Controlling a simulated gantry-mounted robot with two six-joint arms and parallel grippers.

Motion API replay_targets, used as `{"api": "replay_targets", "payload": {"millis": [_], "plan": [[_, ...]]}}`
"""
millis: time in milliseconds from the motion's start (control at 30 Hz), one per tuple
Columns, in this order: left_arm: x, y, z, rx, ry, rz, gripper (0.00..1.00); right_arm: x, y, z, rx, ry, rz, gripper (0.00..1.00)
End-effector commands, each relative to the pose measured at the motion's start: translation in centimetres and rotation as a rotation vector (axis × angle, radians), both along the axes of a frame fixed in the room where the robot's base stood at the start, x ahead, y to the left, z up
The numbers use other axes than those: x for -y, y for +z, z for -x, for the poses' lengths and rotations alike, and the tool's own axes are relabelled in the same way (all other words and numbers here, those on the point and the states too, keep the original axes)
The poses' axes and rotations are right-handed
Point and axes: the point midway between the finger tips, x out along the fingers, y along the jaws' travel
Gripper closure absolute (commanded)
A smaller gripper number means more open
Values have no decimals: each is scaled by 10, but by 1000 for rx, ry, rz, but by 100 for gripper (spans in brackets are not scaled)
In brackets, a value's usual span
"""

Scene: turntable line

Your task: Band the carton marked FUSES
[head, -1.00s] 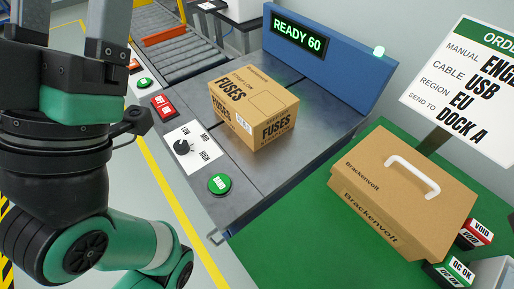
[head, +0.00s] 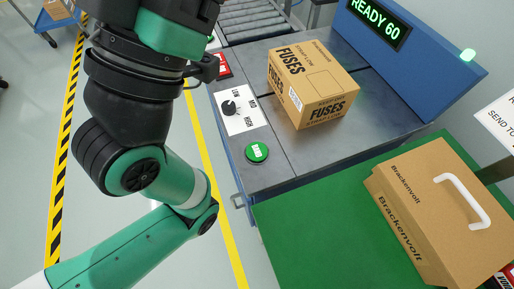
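The brown carton marked FUSES (head: 312,88) sits on the grey metal bed of the banding machine (head: 290,150). The machine's blue display head (head: 425,60) reads READY 60, and a pale green lamp (head: 468,55) glows on it. On the near side are a black rotary knob (head: 229,107) with LOW, MID and HIGH marks, and a round green button (head: 257,152). A red switch (head: 222,65) is partly hidden behind my arm. My green and black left arm fills the left of the view. Its fingertips are out of the picture, and my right gripper is not seen.
A tan Brackenvolt box (head: 440,205) with a white handle stands on the green table (head: 310,225) at right. A roller conveyor (head: 252,20) lies behind the machine. A partly cut-off sign (head: 500,120) stands at the right edge. Open floor lies at left.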

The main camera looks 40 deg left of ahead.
Motion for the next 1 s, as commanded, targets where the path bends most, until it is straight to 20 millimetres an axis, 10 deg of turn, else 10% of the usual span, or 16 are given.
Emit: {"api": "replay_targets", "payload": {"millis": [67,500,1000], "plan": [[0,0,0,0,0,0,19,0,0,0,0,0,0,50],[0,0,0,0,0,0,98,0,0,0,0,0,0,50],[0,0,0,0,0,0,100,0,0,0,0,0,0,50]]}}
